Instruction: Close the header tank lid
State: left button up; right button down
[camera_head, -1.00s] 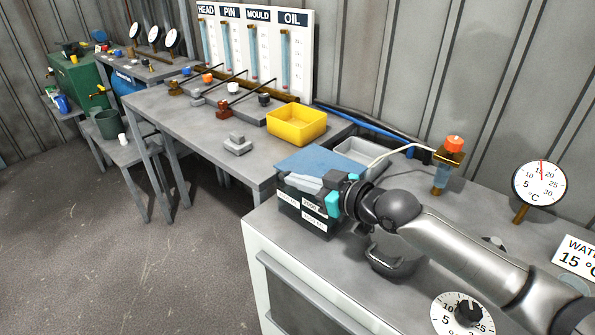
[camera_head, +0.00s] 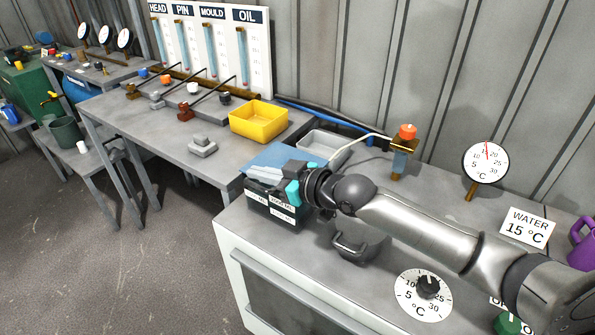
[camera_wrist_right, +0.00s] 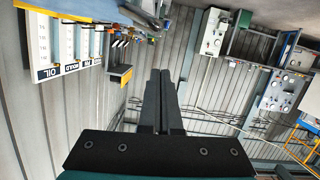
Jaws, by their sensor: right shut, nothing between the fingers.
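No part is labelled as the header tank, so I cannot tell for sure which thing it is. A dark box with white labels (camera_head: 261,207) stands at the left end of the near bench, with a flat blue panel (camera_head: 284,157) behind its top. My right gripper (camera_head: 283,181) is over or beside the top of this box; contact cannot be told. Its dark fingers also show in the right wrist view (camera_wrist_right: 160,88), pressed together with nothing between them. My left gripper is out of view.
The near bench holds a grey tray (camera_head: 322,146), a dark handled can (camera_head: 358,243) under my arm, an orange-capped fixture (camera_head: 407,132), a dial thermometer (camera_head: 486,163) and a purple jug (camera_head: 582,243). A yellow bin (camera_head: 258,121) stands on the far table. Floor at left is clear.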

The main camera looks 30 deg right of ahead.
jog(key=p+v, duration=0.1)
jog(key=v, duration=0.9)
jog(key=shift+p, duration=0.3)
jog(key=shift+s+a+r, duration=0.1)
jog(key=shift+a, duration=0.05)
